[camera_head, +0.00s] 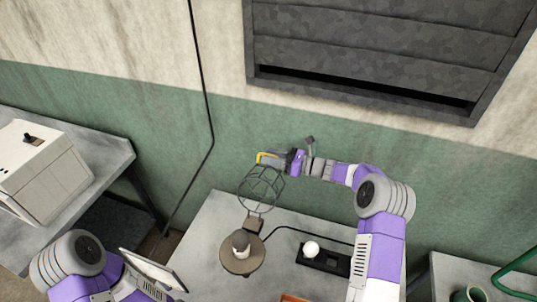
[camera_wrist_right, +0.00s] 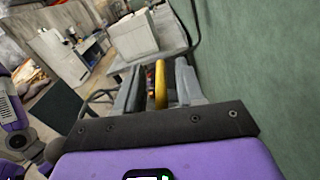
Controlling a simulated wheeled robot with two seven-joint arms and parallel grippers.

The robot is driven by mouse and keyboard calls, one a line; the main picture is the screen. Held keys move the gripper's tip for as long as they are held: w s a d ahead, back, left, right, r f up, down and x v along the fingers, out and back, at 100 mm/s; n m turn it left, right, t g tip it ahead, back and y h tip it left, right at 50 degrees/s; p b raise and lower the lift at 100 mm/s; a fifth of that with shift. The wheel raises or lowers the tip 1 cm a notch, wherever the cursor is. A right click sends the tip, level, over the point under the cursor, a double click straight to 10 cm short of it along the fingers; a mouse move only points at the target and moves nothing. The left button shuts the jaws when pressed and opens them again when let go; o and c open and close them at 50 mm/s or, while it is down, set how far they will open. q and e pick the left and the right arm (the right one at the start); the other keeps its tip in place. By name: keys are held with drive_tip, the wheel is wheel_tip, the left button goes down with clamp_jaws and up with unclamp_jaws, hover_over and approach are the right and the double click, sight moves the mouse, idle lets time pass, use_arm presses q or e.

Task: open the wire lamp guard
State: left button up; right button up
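The wire lamp guard (camera_head: 262,188) is a dark round cage tilted up behind the lamp (camera_head: 239,262), joined to it by a brown bracket. The lamp's round base stands on the grey table, its socket uncovered. A yellow handle (camera_head: 264,155) sits at the cage's far end. My right gripper (camera_head: 277,158) is at this handle. In the right wrist view the yellow handle (camera_wrist_right: 160,84) stands between the two fingers, with a narrow gap on each side, so the gripper looks open around it.
A white bulb (camera_head: 311,248) rests on a black tray (camera_head: 323,262) to the lamp's right. A dark cable runs behind the tray. The green wall is close behind the right gripper. A beige box (camera_head: 40,175) stands on the left table; a green mug (camera_head: 468,295) is at lower right.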

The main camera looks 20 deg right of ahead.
use_arm(q)
drive_tip(key=shift+r, duration=0.1)
use_arm(e)
drive_tip(key=shift+w+a, duration=0.3)
drive_tip(key=shift+a, duration=0.05)
drive_tip(key=shift+c, duration=0.5)
clamp_jaws()
